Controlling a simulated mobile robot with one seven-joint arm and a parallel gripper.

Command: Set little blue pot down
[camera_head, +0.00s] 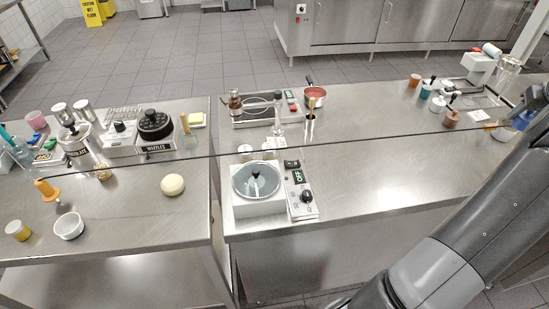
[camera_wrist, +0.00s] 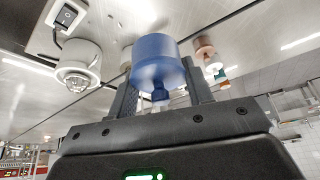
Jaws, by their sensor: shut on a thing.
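The little blue pot (camera_wrist: 157,62) has a knob on its lid and sits between the two fingers of my gripper (camera_wrist: 158,84) in the wrist view, which appears upside down. My gripper is shut on it. In the head view the blue pot (camera_head: 522,121) shows at the right edge, partly hidden by my arm, over the right end of the steel counter (camera_head: 390,170). I cannot tell whether its base touches the counter.
A red-brown pot (camera_head: 451,119) stands left of the blue pot, with a white pot (camera_head: 437,104) and teal pot (camera_head: 426,91) beyond. The counter's middle is clear.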

